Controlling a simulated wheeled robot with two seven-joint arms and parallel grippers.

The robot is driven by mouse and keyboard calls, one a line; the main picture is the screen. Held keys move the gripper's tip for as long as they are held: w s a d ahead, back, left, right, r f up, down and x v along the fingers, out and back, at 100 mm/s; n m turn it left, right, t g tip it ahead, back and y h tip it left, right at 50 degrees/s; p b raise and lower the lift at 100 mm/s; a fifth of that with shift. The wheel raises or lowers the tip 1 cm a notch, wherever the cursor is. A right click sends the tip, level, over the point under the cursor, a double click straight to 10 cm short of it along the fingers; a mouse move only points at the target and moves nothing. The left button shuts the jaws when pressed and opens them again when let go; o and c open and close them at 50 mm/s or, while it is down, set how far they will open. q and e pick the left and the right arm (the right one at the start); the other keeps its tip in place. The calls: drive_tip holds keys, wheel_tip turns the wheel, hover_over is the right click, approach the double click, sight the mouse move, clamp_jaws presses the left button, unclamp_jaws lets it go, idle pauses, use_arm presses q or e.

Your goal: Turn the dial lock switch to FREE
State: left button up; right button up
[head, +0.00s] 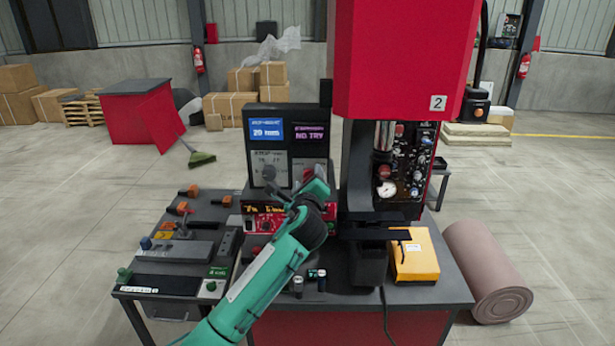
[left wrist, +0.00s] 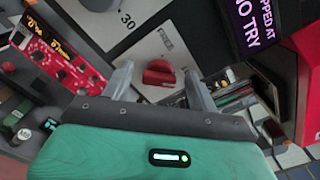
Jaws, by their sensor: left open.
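A red switch knob (left wrist: 158,74) sits on a light plate in the left wrist view, with small lettering beside it that I cannot read. I take it to be the dial lock switch. In the head view the red knob (head: 308,172) shows partly behind my gripper, on the right plate of the dark control box (head: 258,135). My left gripper (head: 300,186) is open and empty in front of that box. In the left wrist view its fingers (left wrist: 159,84) stand apart, one on each side of the knob. I cannot tell whether they touch it. My right gripper is out of view.
A second plate with a dark knob (head: 268,173) is left of the red one. Below is a red instrument (head: 262,222) with a lit display. The red press (head: 400,60) stands close on the right. A yellow box (head: 415,260) sits on the bench.

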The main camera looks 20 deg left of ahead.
use_arm(q)
drive_tip(key=shift+w, duration=0.1)
drive_tip(key=shift+c, duration=0.6)
drive_tip(key=c, duration=0.9)
drive_tip(key=shift+o, duration=0.2)
drive_tip(key=shift+f+n+b, duration=0.2)
drive_tip(key=shift+n+b, duration=1.5)
drive_tip(key=shift+n, duration=1.3)
drive_tip(key=shift+f+n+b, duration=0.2)
drive_tip(key=shift+n+b, duration=1.5)
drive_tip(key=shift+n, duration=1.3)
drive_tip(key=shift+f+n+b, duration=0.2)
drive_tip(key=shift+n+b, duration=1.5)
drive_tip(key=shift+n, duration=1.3)
